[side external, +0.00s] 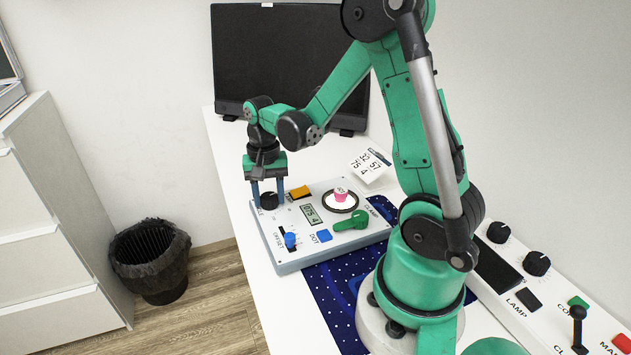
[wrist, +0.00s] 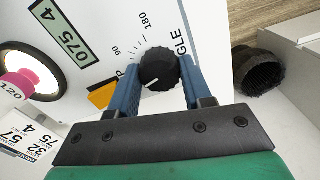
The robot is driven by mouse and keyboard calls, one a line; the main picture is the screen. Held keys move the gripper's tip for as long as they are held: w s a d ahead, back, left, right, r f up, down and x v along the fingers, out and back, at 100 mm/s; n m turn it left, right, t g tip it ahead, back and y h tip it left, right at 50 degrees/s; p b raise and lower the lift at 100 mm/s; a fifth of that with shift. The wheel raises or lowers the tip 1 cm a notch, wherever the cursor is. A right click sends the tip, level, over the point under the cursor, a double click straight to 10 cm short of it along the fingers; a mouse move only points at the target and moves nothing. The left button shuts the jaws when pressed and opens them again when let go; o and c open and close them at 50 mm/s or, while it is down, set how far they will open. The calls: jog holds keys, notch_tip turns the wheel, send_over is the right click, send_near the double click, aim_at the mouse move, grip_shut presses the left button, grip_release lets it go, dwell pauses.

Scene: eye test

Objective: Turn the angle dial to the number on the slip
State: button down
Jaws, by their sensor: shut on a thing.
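The angle dial is a black ribbed knob (side external: 268,200) at the far left corner of a grey control box (side external: 290,262). My gripper (side external: 267,193) points down, with its two blue fingers shut on the knob from both sides. The wrist view shows the knob (wrist: 158,70) between the fingertips (wrist: 159,78). Its white mark points to the lower left there, and 90 and 180 show on the scale. The display (wrist: 60,32) appears to read 075 4. The white slip (side external: 369,167) behind the box reads 32, 57, 75 4; which number counts is unclear.
Near the knob are an orange switch (side external: 300,192), a pink object (side external: 340,194) on a round black-rimmed plate, a green clamp lever (side external: 351,222), a blue offset knob (side external: 290,239) and a blue button (side external: 324,236). A monitor (side external: 285,50) stands behind. A second panel (side external: 525,310) is at right.

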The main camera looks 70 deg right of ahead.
aim_at(268, 196)
jog(key=shift+c, duration=1.8)
grip_release()
jog(key=shift+r, duration=2.8)
jog(key=s+a+r+n+t, duration=0.1)
jog(key=a+r+n+t, duration=0.1)
jog(key=a+n, duration=0.3)
jog(key=s+a+r+n+t, duration=0.2)
jog(key=a+n+t, duration=0.3)
jog(key=a+n, duration=0.1)
jog(key=shift+a+r, duration=0.4)
jog(key=shift+a, duration=0.4)
